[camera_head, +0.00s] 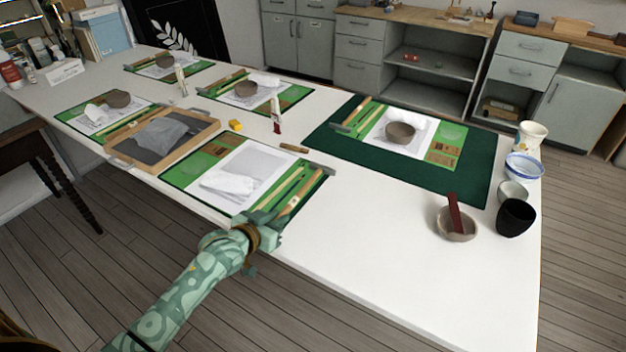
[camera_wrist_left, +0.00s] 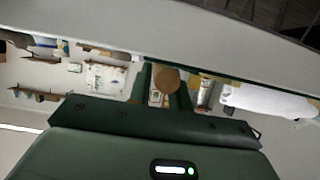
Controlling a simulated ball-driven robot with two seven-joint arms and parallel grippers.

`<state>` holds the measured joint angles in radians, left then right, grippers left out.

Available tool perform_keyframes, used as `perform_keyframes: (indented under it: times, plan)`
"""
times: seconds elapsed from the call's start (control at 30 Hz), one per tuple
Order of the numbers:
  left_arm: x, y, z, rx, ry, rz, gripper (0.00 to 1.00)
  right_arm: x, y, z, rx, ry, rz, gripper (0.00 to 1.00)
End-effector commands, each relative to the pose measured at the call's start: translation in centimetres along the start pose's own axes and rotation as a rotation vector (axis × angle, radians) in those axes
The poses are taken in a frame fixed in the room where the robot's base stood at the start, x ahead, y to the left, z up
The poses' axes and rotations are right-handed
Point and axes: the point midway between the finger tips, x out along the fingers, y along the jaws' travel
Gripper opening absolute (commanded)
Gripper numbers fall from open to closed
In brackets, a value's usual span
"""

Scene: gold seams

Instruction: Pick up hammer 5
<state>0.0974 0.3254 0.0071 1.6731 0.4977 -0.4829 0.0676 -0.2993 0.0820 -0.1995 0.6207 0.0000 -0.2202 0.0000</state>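Several hammers lie on the mats, and I cannot read which one is number 5. The nearest hammer, with a grey head (camera_head: 318,168) and a wooden handle, lies along the right side of the near green mat (camera_head: 192,172). My left gripper (camera_head: 266,217) is at the table's front edge, close to the near end of that handle. In the left wrist view, the fingers of my left gripper (camera_wrist_left: 163,97) stand apart. A round brown thing (camera_wrist_left: 165,79) shows between them; I cannot tell whether they touch it. My right gripper is not in view.
A dark green mat (camera_head: 475,170) with another work set lies to the right. A bowl (camera_head: 456,228) holding a dark red stick, a black cup (camera_head: 515,217) and other vessels stand at the right edge. A wooden tray (camera_head: 205,127) lies to the left. The front right tabletop is clear.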

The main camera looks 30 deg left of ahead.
Motion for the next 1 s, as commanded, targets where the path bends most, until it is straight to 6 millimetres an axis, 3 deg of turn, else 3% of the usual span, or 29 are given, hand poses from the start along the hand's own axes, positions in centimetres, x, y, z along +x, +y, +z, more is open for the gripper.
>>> perform_keyframes:
  times: [0.07, 0.43, 0.67, 0.9, 1.0]
  plan:
    - [0.0, 0.0, 0.0, 0.000, 0.000, 0.000, 0.00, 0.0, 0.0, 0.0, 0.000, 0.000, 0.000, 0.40]
    - [-0.2, 0.0, -0.5, 0.000, 0.003, 0.000, 0.00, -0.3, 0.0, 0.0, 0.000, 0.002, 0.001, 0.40]
    - [-1.5, 0.0, -3.9, 0.000, 0.009, 0.000, 0.00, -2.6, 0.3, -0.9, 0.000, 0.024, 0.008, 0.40]
    - [-6.6, -3.9, -8.0, 0.007, 0.007, -0.002, 0.00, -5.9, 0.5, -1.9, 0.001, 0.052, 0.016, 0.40]
    - [-8.6, -6.1, -8.2, 0.008, 0.000, -0.001, 0.00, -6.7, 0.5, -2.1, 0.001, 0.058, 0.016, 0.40]
